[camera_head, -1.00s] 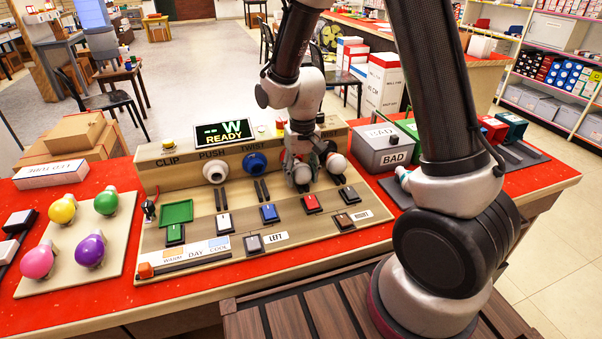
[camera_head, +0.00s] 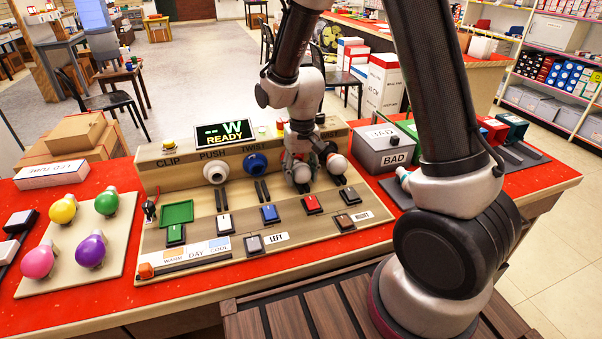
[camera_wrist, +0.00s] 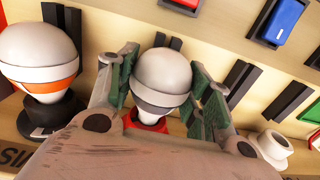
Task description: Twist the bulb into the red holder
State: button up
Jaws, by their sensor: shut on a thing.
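A white bulb with a grey band (camera_wrist: 162,75) sits between the green-padded fingers of my gripper (camera_wrist: 163,88) in the wrist view. The pads are shut on its sides. Its base points into the red holder (camera_wrist: 150,123), which shows just below it; how deep the base sits is hidden. In the head view my gripper (camera_head: 302,165) reaches down at the raised back part of the wooden station, and the held bulb (camera_head: 301,174) is partly covered by the fingers.
Another white bulb with an orange band (camera_wrist: 38,55) stands in a dark holder close beside my gripper. A blue holder (camera_head: 256,162) and a grey BAD box (camera_head: 382,150) are nearby. Several coloured bulbs rest on a board (camera_head: 120,240) at left.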

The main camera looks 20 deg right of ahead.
jog(key=shift+w, duration=0.3)
jog(key=shift+d+y, duration=0.15)
jog(key=shift+y, duration=0.95)
jog(key=shift+w+y, duration=0.1)
jog(key=shift+y, duration=0.9)
